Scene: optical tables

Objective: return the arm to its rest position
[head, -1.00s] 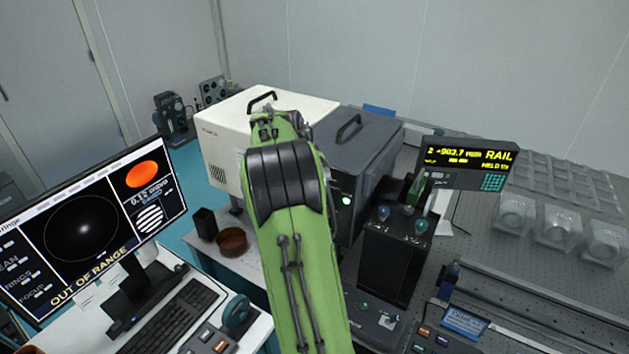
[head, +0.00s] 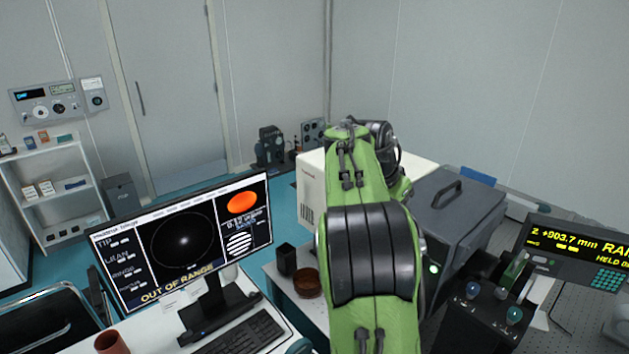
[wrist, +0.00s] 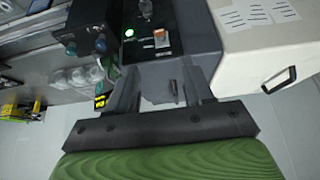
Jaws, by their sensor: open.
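My green arm (head: 372,220) with black joint bands rises through the middle of the head view, folded upward. My gripper is hidden behind the arm in the head view. In the wrist view my gripper (wrist: 160,95) shows at the bottom of the picture, its two grey fingers apart with nothing held between them. Beyond the fingers is the front of a dark grey instrument box (wrist: 185,35) with a green light; whether they touch it I cannot tell.
A monitor (head: 185,245) reading "OUT OF RANGE" stands left on a white desk. A white box (head: 312,185) and a dark box (head: 455,215) stand behind the arm. A rail readout (head: 575,252) is at right. A brown bowl (head: 307,284) and a black cup (head: 286,260) sit near the arm.

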